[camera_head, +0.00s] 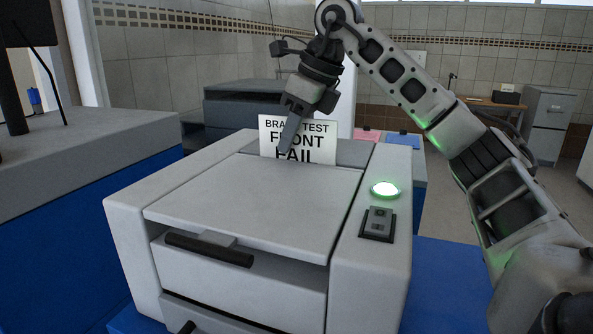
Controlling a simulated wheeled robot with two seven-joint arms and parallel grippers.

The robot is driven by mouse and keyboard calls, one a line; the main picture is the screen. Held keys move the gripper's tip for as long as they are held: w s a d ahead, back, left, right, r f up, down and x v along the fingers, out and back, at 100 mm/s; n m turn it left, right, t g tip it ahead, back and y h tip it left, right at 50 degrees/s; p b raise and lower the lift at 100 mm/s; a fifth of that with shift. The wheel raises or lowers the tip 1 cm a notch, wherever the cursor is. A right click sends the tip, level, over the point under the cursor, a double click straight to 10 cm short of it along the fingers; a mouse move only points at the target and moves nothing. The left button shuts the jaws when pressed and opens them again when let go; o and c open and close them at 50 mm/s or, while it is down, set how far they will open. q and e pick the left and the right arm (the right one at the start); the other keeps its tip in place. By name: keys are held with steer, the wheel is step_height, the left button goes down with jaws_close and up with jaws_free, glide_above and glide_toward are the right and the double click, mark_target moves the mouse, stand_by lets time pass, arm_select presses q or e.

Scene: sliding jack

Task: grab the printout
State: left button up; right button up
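The printout (322,140) is a white sheet with black print, "TEST", "FRONT" and "FAIL" among it. It stands upright at the back of a light grey machine (262,205), its lower edge hidden behind the machine's top. My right gripper (288,138) reaches down from above, its finger in front of the left part of the sheet and covering some letters. The fingers show edge-on as one dark grey shape, so I cannot tell whether they are apart or touch the sheet. My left gripper is not in view.
The machine has a lit green button (384,189), a black switch (378,223) and a dark front handle (208,249). A grey-topped blue counter (80,160) stands at left. A dark machine (240,103) is behind. Open floor lies at the right, beyond my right arm.

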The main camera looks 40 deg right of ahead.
steer(key=shift+f, duration=0.25)
stand_by(0.5)
jaws_close()
